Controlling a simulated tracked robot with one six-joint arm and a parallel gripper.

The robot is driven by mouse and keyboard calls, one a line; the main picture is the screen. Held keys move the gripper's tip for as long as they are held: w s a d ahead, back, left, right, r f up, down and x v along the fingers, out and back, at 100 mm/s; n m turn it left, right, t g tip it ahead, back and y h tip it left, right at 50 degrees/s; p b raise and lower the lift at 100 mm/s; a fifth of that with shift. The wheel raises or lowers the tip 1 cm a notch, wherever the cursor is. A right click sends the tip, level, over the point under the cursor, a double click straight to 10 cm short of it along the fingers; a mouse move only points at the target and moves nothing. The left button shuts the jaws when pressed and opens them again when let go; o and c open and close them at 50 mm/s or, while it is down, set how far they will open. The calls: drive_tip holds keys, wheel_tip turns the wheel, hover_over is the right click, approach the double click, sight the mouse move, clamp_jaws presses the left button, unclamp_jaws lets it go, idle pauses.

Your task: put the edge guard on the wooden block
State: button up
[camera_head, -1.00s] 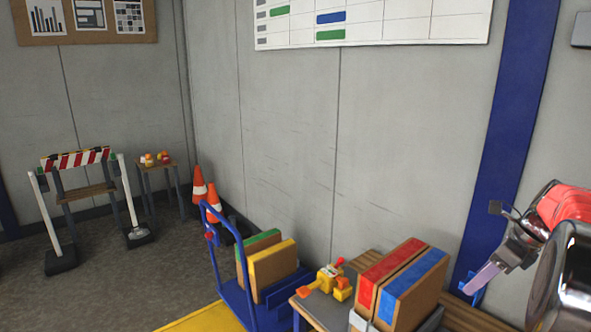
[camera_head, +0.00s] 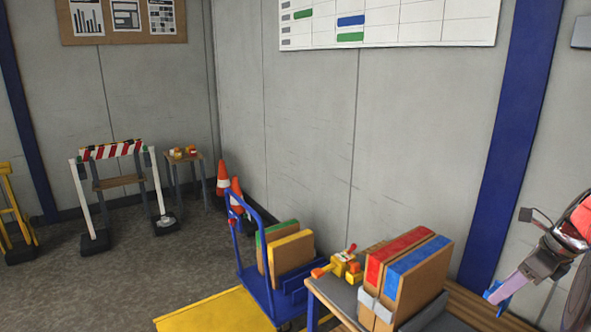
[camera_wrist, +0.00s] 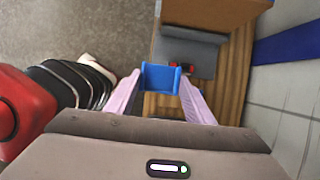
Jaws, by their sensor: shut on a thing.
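My gripper (camera_head: 512,285) is at the lower right of the head view. It is shut on a small blue channel-shaped piece, the edge guard (camera_head: 500,291). In the wrist view the edge guard (camera_wrist: 160,78) sits between the two pale pink fingers of my gripper (camera_wrist: 160,86), clear of other things. Brown blocks with a red top (camera_head: 401,243) and a blue top (camera_head: 419,254) stand upright side by side, left of my gripper. A brown block (camera_wrist: 215,13) shows at the top of the wrist view. I cannot tell which is the wooden block.
Grey brackets (camera_head: 375,308) hold the blocks on a grey-topped table (camera_head: 335,294). Yellow and orange parts (camera_head: 345,266) lie on it. Slatted wood (camera_head: 484,318) lies to the right. A blue trolley (camera_head: 259,290) carries green-topped and yellow-topped blocks. Cones, a striped barrier and open floor are farther left.

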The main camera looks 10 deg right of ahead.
drive_tip(key=shift+s, duration=0.15)
drive_tip(key=shift+a+n, duration=0.1)
drive_tip(key=shift+n, duration=0.3)
drive_tip(key=n, duration=0.2)
drive_tip(key=f+n+g+y, duration=0.1)
drive_tip(key=n, duration=0.2)
drive_tip(key=s+n+g+y, duration=0.1)
drive_tip(key=n, duration=0.1)
drive_tip(key=shift+s+a+f+n, duration=0.1)
drive_tip(key=shift+a+f+n, duration=0.1)
drive_tip(key=shift+a+n, duration=0.2)
drive_tip(key=w+a+f+n+g+h, duration=0.1)
drive_tip(key=w+a+f+n+g, duration=0.1)
drive_tip(key=w+a+f+n, duration=0.2)
drive_tip(key=w+a+f+n+g+h, duration=0.1)
drive_tip(key=w+a+f+n, duration=0.3)
drive_tip(key=a+n, duration=0.6)
drive_tip(key=w+a+f+n+g+h, duration=0.2)
drive_tip(key=w+a+f+n, duration=0.3)
drive_tip(key=a, duration=1.9)
drive_tip(key=f+n+g, duration=0.1)
drive_tip(key=n, duration=0.1)
drive_tip(key=shift+a+f+n, duration=0.25)
drive_tip(key=shift+n, duration=0.15)
